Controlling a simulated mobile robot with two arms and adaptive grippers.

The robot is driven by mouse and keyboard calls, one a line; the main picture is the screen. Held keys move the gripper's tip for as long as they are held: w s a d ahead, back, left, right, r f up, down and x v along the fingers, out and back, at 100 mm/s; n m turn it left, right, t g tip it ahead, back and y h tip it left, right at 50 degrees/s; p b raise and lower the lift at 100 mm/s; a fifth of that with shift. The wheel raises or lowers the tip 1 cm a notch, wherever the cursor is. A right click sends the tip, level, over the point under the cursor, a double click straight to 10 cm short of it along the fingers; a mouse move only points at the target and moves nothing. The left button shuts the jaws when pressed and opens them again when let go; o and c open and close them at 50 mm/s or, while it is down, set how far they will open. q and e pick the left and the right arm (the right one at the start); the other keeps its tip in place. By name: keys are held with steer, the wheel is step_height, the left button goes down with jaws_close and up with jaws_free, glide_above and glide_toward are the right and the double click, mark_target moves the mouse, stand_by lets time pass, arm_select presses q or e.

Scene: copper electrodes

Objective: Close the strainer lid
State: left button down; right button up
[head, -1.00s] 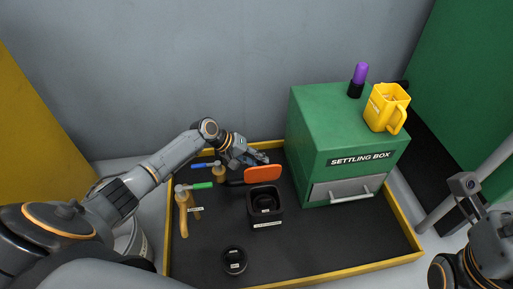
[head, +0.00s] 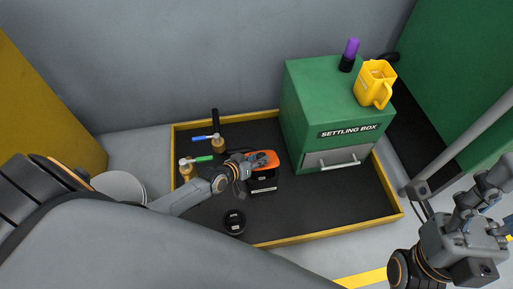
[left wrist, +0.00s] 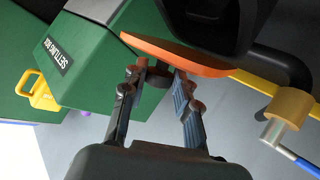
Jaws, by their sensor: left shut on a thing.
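The strainer is a black square box (head: 263,184) with a pale label on its front, standing in the tray. In the left wrist view the orange lid (left wrist: 175,55) is at the left gripper's fingertips (left wrist: 158,80), beside the dark strainer body (left wrist: 205,22). My right gripper (head: 478,210) is at the far right, away from the strainer; its finger state is unclear.
The green settling box (head: 332,98) stands right of the strainer, with a yellow jug (head: 374,84) and a purple-topped item (head: 350,50) on it. Green (head: 203,158) and blue (head: 203,137) valve handles are at left. A round black part (head: 234,222) lies in front.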

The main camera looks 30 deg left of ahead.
arm_select(q)
steer(key=f, duration=0.1)
steer(key=s+d+f+m+t+b, duration=0.1)
steer(key=s+f+t, duration=0.1)
steer(key=shift+d+f+y+b, duration=0.1)
steer(key=shift+d+y+b, duration=0.2)
steer(key=shift+y, duration=0.1)
steer(key=shift+s+d+f+b, duration=0.2)
steer(key=shift+s+f+b, duration=0.1)
steer(key=shift+f, duration=0.35)
steer(key=shift+s+d+f+b, duration=0.15)
steer(key=shift+s+f+b, duration=0.1)
steer(key=shift+f, duration=0.4)
steer(key=c, duration=1)
jaws_free()
steer(key=shift+w, duration=0.1)
steer(key=shift+a, duration=0.1)
steer(key=v, duration=1.2)
